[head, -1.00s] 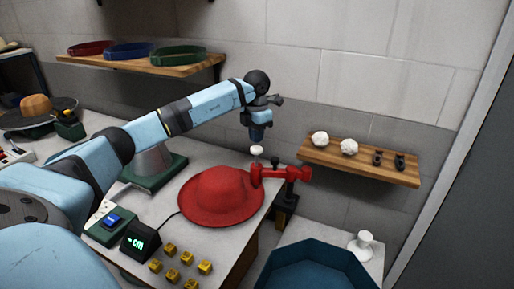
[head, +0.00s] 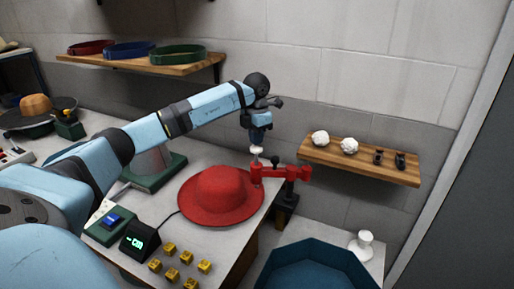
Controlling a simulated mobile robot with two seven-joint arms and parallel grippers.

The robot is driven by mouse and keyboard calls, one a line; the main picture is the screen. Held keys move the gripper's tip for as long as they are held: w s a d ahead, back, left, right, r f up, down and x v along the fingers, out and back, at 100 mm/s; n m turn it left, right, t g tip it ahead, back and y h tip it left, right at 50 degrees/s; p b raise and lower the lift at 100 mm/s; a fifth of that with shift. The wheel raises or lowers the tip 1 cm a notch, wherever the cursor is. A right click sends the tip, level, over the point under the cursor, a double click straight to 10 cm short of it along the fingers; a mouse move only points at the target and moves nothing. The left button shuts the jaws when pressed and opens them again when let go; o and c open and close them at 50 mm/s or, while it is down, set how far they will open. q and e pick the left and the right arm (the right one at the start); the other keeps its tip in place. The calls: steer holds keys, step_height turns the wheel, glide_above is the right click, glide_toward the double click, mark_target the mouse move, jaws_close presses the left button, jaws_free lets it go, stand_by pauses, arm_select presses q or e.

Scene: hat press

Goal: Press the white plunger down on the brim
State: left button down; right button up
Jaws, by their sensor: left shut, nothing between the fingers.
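The red hat (head: 222,190) lies crown up on the white table, its wide brim reaching to the red clamp arm. The white plunger (head: 256,150) stands at the left end of the red clamp (head: 284,172), over the right edge of the brim. My left gripper (head: 257,142) points down right above the plunger, shut and empty, its tips at or very close to the white top. I cannot tell for sure whether they touch. Whether the plunger's lower end meets the brim is hard to tell. My right gripper is out of view.
A green-lit display box (head: 141,238) and a blue switch box (head: 111,222) stand left of the hat. Several yellow blocks (head: 187,257) lie in front. A wooden wall shelf (head: 360,164) is at right. A blue bin (head: 315,262) stands below it.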

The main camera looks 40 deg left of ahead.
mark_target(256, 147)
arm_select(q)
steer(key=shift+f+b, duration=0.5)
steer(key=shift+f, duration=0.6)
steer(key=shift+f+b, duration=0.85)
steer(key=shift+f, duration=1)
steer(key=shift+s+d+f, duration=0.1)
steer(key=shift+s+f, duration=0.05)
steer(key=shift+f, duration=0.05)
